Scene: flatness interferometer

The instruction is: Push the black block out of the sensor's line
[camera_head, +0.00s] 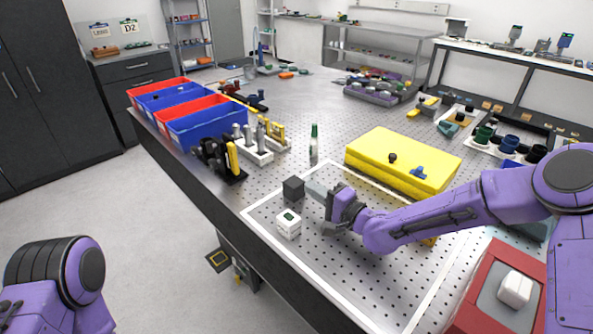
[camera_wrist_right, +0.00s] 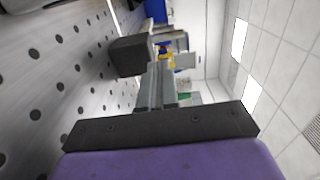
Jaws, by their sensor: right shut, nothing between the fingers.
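The black block (camera_head: 293,189) stands on the perforated plate (camera_head: 370,275), just inside its white outline. A small white box with a green top (camera_head: 288,224), perhaps the sensor, sits nearer to me. My right gripper (camera_head: 317,190) is shut and empty, held low over the plate with its fingertips pointing left at the block. In the right wrist view, the black block (camera_wrist_right: 128,56) lies just beyond the shut fingers (camera_wrist_right: 158,85); I cannot tell whether they touch it. My left arm shows at the lower left, but its gripper is out of view.
A yellow case (camera_head: 400,158) lies behind my right arm. A green-capped bottle (camera_head: 314,142) and a white tool rack (camera_head: 258,153) stand behind the block. Red and blue bins (camera_head: 207,128) are farther left. A red tray (camera_head: 470,315) holds a white piece. The plate's front is clear.

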